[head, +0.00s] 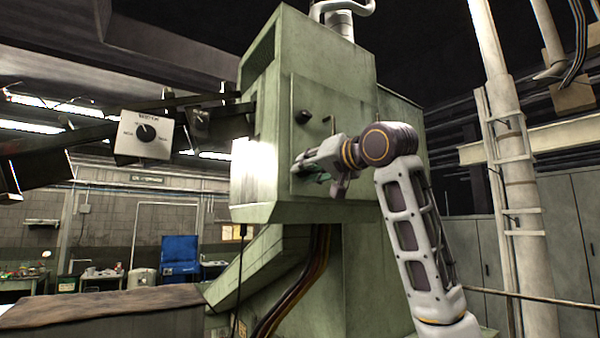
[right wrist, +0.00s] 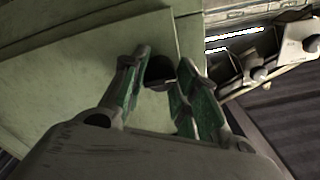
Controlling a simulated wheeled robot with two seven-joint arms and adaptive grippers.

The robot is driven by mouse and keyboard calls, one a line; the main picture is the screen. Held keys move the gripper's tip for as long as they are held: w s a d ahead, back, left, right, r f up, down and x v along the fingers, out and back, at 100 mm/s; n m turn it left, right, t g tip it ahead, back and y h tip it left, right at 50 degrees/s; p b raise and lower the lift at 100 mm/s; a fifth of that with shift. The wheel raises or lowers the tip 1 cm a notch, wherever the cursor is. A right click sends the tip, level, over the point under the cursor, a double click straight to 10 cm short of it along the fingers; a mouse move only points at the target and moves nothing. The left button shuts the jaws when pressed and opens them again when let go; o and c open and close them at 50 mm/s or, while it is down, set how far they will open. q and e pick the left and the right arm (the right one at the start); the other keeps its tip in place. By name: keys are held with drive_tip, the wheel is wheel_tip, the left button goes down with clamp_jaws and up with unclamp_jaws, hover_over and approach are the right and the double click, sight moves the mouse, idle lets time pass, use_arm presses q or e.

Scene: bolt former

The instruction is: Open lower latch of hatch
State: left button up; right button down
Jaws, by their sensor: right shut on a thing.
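The hatch (head: 345,99) is a flat green panel on the side of the green machine; it also shows in the right wrist view (right wrist: 85,80). A dark knob-like latch (head: 303,117) sits on the upper left of the panel. My right gripper (head: 302,168) is at the panel's lower left. In the right wrist view, its green-padded fingers (right wrist: 158,88) are around the dark lower latch (right wrist: 160,69), and it is shut on it. In the head view the gripper hides the lower latch. My left gripper is in neither view.
A small dark hooked part (head: 327,121) stands out from the panel above my right gripper. A white control box (head: 144,134) hangs on a dark arm at the left. Dark cables (head: 300,285) run below the machine's housing.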

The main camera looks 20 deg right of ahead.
drive_tip(key=shift+m, duration=0.3)
drive_tip(key=m+b, duration=0.1)
drive_tip(key=m, duration=0.3)
drive_tip(key=shift+m, duration=0.6)
drive_tip(key=shift+m+b, duration=0.3)
drive_tip(key=shift+m, duration=2.3)
drive_tip(key=c, duration=0.9)
unclamp_jaws()
